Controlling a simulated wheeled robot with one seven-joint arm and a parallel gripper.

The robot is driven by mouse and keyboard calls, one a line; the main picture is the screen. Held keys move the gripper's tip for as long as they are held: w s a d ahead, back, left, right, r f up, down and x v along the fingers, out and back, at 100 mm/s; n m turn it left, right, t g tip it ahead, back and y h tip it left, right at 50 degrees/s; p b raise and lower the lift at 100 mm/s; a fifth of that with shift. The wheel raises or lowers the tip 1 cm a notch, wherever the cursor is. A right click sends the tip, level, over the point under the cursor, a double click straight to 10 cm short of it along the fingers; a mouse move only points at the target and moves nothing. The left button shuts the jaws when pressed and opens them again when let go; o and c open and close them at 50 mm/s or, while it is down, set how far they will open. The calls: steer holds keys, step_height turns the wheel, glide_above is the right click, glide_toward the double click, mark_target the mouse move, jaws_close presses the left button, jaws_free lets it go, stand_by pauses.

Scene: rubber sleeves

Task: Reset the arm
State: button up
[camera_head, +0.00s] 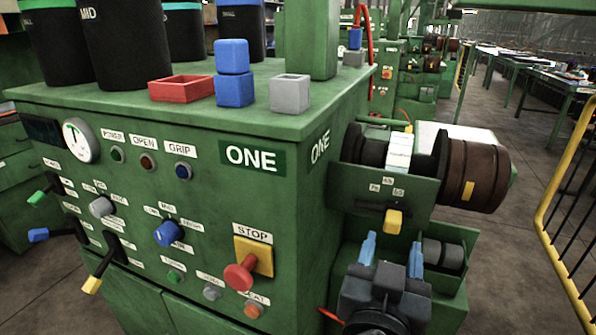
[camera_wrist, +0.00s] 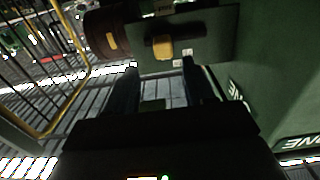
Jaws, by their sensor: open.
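My gripper (camera_head: 391,258) is at the lower right of the head view, with two blue fingers pointing up and apart. It is open, with nothing between the fingers. It stands in front of the right side of the green machine (camera_head: 200,113), below a yellow knob (camera_head: 393,221). In the wrist view my gripper (camera_wrist: 158,85) shows as two dark fingers spread apart, with the yellow knob (camera_wrist: 163,46) beyond them. The knob and the fingers look apart.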

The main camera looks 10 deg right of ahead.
steer(key=s+a+f+n+y+p, duration=0.1)
steer(key=s+a+f+n+y, duration=0.1)
steer(key=s+f+n+y, duration=0.95)
steer(key=s+d+r+m, duration=0.1)
steer(key=s+r+m, duration=0.1)
steer(key=s, duration=0.8)
steer(key=s+d+r+m, duration=0.1)
steer(key=s+m, duration=0.1)
steer(key=s, duration=0.8)
steer(key=shift+d+r+h+p, duration=0.35)
steer(key=shift+r+h+p, duration=0.05)
steer(key=shift+h, duration=0.05)
steer(key=shift+s+d, duration=0.1)
steer(key=shift+s, duration=0.05)
